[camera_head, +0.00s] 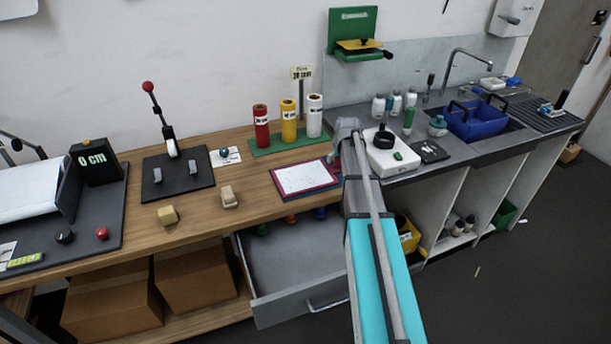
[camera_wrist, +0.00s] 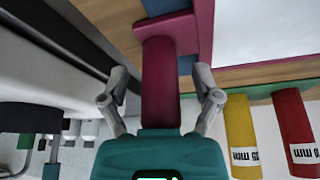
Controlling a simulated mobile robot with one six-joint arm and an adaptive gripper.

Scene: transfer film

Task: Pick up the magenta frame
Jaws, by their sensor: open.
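The magenta frame (camera_head: 306,194) lies flat on the wooden bench, with a white sheet (camera_head: 305,177) inside its border. In the wrist view the magenta frame's border (camera_wrist: 205,20) and part of the white sheet show at the top right. A magenta bar (camera_wrist: 160,60), like a handle, runs from the border towards my gripper. My gripper (camera_wrist: 160,88) is open, with one finger on each side of this bar and visible gaps between.
Red, yellow and white rolls (camera_head: 288,121) stand on a green base behind the frame. A white device (camera_head: 392,152) is close to the right of my arm. An open drawer (camera_head: 300,268) juts out below the bench. Free wood lies left of the frame.

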